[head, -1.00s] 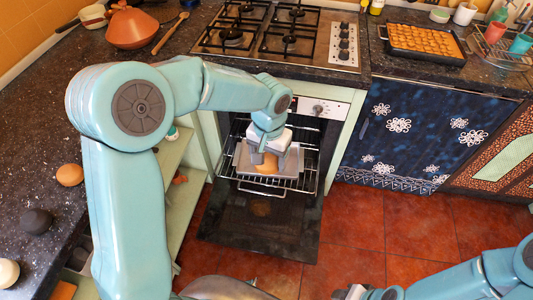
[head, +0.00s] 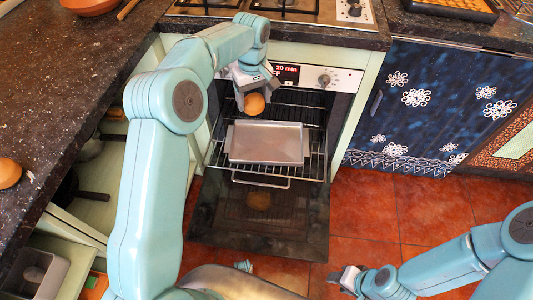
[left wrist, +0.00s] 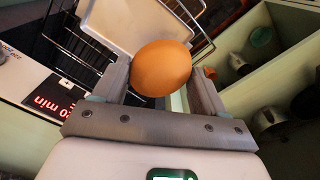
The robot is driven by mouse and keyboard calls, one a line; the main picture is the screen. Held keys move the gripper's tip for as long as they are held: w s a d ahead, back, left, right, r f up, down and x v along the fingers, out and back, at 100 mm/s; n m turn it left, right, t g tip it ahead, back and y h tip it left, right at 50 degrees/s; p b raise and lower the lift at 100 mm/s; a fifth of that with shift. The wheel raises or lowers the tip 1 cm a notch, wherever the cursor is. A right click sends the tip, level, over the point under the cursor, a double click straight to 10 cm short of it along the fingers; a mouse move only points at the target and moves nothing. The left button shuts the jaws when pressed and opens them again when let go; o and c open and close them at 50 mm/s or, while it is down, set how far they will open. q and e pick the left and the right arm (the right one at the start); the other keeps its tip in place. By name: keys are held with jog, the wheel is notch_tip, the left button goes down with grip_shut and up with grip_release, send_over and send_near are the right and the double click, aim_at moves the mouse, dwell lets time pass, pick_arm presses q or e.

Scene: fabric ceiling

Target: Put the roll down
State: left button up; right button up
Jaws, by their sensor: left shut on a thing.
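An orange-brown round roll (head: 254,104) is held between the fingers of my left gripper (head: 253,92). The roll also shows in the left wrist view (left wrist: 161,68), between the two fingers of that gripper (left wrist: 163,82). In the head view it appears above the back left corner of a grey metal tray (head: 267,143). The tray lies on the oven rack (head: 222,157), and its visible surface is bare. In the left wrist view the tray (left wrist: 135,22) shows beyond the roll. My right gripper (head: 344,278) is low at the front, over the floor; its jaw opening is unclear.
The oven door (head: 225,215) hangs open, with a brown round spot on it. The stove (head: 305,12) is above the oven. A dark counter (head: 70,75) with another orange-brown round thing (head: 8,172) is at left. A blue snowflake-patterned front (head: 430,110) stands at right. Red floor lies in front.

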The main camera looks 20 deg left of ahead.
pick_arm(q)
jog(key=n+b, duration=0.2)
jog(key=b, duration=0.1)
send_over(252, 149)
jog(key=d, duration=0.1)
jog(key=f, duration=0.4)
jog(key=shift+s+f, duration=0.1)
jog(key=shift+s, duration=0.2)
jog(key=shift+w+a+f+n+b, duration=0.1)
jog(key=shift+a+f+n+b, duration=0.25)
jog(key=shift+n, duration=0.15)
notch_tip(252, 149, down, 13)
jog(key=b, duration=0.3)
jog(key=shift+f+b, duration=0.2)
jog(key=shift+b, duration=0.1)
jog(key=shift+w+a+f+b, duration=0.1)
jog(key=shift+f+b, duration=0.65)
jog(key=shift+f, duration=2.65)
jog(key=o, duration=1.1)
pick_arm(e)
notch_tip(252, 149, down, 11)
jog(key=shift+d+r, duration=0.2)
pick_arm(q)
jog(key=shift+r, duration=0.1)
pick_arm(e)
jog(key=shift+s+r, duration=0.1)
